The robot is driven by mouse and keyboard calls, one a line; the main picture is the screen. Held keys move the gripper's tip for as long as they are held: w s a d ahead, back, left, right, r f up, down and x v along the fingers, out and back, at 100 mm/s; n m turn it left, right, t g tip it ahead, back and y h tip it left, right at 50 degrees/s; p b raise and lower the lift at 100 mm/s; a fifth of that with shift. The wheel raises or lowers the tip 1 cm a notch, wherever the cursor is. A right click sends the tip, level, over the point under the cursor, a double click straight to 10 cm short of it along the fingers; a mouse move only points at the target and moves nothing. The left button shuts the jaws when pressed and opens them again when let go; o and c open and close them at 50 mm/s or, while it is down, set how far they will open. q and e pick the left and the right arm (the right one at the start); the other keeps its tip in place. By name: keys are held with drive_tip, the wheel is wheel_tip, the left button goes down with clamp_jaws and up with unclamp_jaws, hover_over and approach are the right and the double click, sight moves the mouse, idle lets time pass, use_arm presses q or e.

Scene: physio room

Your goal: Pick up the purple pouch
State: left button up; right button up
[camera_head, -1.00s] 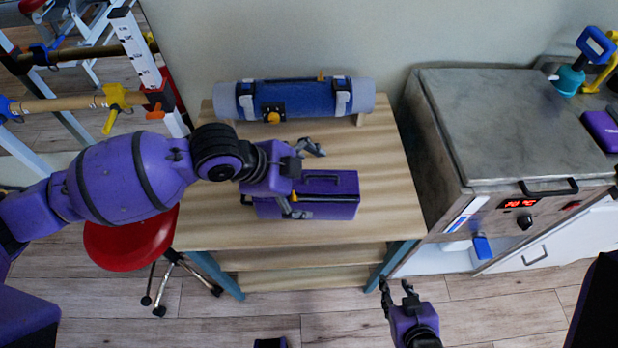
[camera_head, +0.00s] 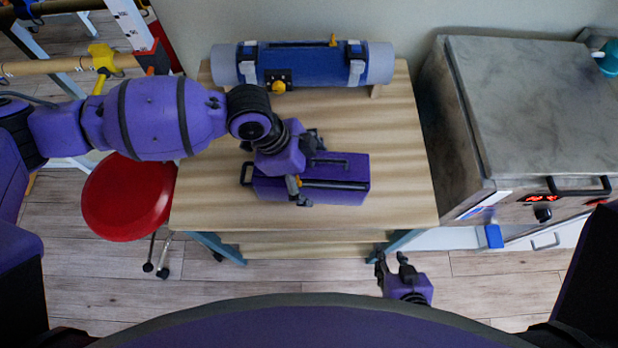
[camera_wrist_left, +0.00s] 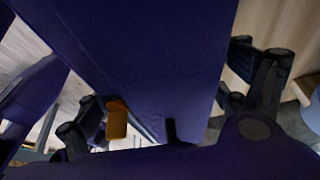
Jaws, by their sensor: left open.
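The purple pouch (camera_head: 342,190), a boxy case with a dark handle along its top, lies on the wooden table (camera_head: 400,140). My left gripper (camera_head: 306,165) is over its left half, open, with one finger at the far side and one at the near side. In the left wrist view the pouch (camera_wrist_left: 150,60) fills the middle between the two spread fingers. A small orange piece shows by the near finger; contact cannot be told. My right gripper (camera_head: 392,268) is low in front of the table, fingers apart and empty.
A blue and grey roll (camera_head: 305,62) lies at the table's back. A grey metal unit (camera_head: 560,110) with a lit display stands to the right. A red stool (camera_head: 125,200) stands at the left. The table's right part is bare.

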use_arm(q)
drive_tip(key=shift+d+f, duration=0.1)
drive_tip(key=shift+f, duration=0.2)
drive_tip(key=c, duration=1.5)
drive_tip(key=shift+r, duration=0.1)
